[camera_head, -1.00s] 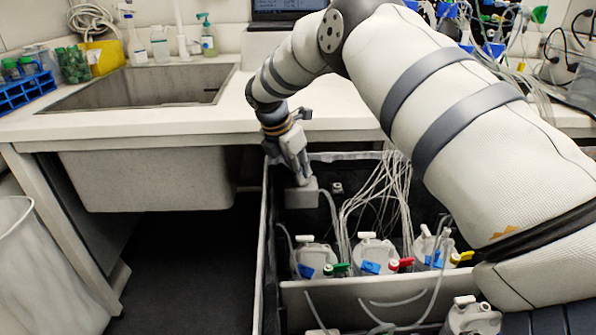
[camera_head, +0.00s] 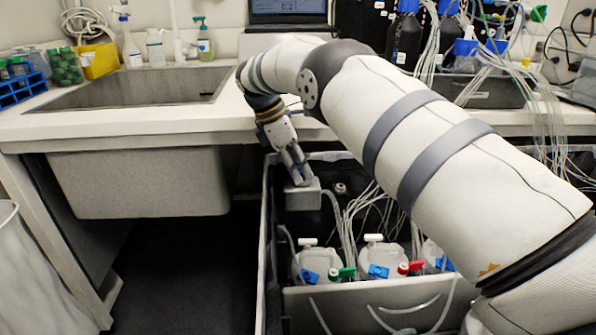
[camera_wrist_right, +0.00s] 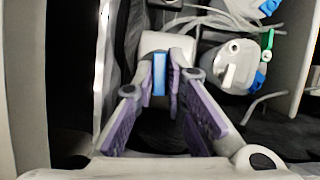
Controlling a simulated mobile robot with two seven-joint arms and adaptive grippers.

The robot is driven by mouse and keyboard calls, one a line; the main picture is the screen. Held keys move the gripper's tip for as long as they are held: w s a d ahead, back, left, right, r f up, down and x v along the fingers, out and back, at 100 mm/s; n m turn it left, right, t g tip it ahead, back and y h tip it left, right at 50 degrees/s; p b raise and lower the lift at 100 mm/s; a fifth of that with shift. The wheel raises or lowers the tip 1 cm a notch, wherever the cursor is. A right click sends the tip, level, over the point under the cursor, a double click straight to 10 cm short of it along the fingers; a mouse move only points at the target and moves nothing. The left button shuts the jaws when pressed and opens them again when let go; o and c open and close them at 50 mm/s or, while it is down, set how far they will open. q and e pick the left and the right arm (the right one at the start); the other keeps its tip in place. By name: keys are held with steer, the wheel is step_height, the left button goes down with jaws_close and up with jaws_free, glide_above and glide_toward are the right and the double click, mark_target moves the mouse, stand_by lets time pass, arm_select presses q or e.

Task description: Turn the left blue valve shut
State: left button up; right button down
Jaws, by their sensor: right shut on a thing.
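The blue valve handle (camera_wrist_right: 158,80) shows as a narrow upright bar in the right wrist view. My right gripper (camera_wrist_right: 161,72) is shut on it, with a purple-padded finger on each side. In the head view, the right gripper (camera_head: 299,181) points down and touches the top of a grey block (camera_head: 303,199) inside the left part of the dark bin. The fingers hide the valve handle there. The block also shows beyond the fingertips in the wrist view (camera_wrist_right: 165,41). The exact angle of the handle against the block is hard to tell. My left gripper is not in view.
White bottles (camera_head: 313,262) with green (camera_head: 343,272) and red (camera_head: 411,267) valves stand along the near wall of the bin (camera_head: 375,299). Thin tubes (camera_head: 372,212) run beside the gripper. The counter edge (camera_head: 130,137) and sink lie behind and left.

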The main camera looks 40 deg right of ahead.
stand_by(0.4)
steer(key=c, duration=1.7)
jaws_free()
steer(key=shift+o, duration=0.2)
steer(key=shift+s, duration=0.1)
steer(key=shift+d+r, duration=0.1)
